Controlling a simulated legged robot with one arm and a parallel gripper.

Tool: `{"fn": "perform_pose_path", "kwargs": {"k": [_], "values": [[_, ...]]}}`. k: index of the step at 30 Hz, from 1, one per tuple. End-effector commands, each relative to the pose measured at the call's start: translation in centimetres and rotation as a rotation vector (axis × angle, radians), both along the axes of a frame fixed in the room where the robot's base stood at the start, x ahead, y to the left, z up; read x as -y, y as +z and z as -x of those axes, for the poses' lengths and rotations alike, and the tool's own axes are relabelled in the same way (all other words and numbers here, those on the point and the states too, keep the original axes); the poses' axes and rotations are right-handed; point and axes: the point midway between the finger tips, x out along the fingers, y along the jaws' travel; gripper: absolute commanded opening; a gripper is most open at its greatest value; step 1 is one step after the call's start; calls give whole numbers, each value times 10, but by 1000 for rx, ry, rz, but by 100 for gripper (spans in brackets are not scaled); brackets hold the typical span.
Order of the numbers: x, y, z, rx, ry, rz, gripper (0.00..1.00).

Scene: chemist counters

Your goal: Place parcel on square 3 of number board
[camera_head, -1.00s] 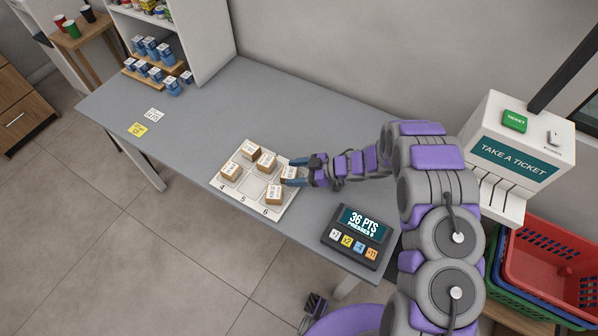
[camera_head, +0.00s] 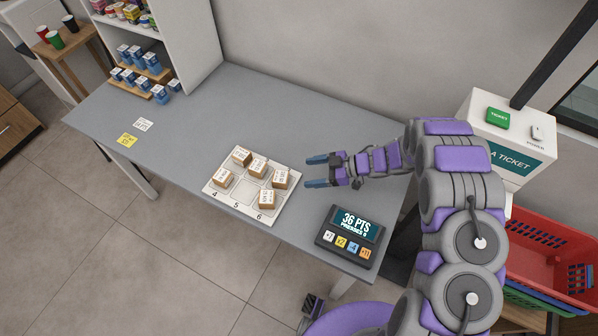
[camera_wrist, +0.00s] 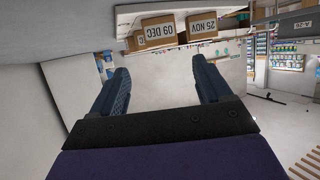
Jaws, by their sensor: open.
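Other parcels stand on square 4 (camera_head: 222,178), square 6 (camera_head: 267,199) and the far row (camera_head: 242,155), (camera_head: 257,167). Square 5 is bare. My gripper (camera_head: 307,172) is open and empty, just right of the right-end parcel and apart from it. In the wrist view, parcels labelled 09 DEC (camera_wrist: 158,33) and 25 NOV (camera_wrist: 202,28) are beyond the open fingers (camera_wrist: 158,68).
A keypad (camera_head: 348,237) reading 36 PTS stands at the counter's front right. Two notes, white (camera_head: 143,125) and yellow (camera_head: 128,140), lie left. A shelf with blue boxes (camera_head: 140,60) is at the back left. The counter behind the board is clear.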

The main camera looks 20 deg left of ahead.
Motion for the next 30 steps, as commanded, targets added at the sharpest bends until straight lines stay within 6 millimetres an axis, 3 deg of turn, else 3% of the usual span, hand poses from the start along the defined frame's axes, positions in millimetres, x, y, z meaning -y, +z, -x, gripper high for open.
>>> {"fn": "perform_pose_path", "kwargs": {"k": [6, 19, 23, 25, 30], "values": [[22, 10, -8, 3, -1, 2, 78], [27, 13, -16, 20, -20, 15, 78], [37, 26, -54, 110, -131, 79, 78], [50, 40, -87, 187, -235, 139, 78], [105, 90, -163, 359, -536, 307, 78]]}}
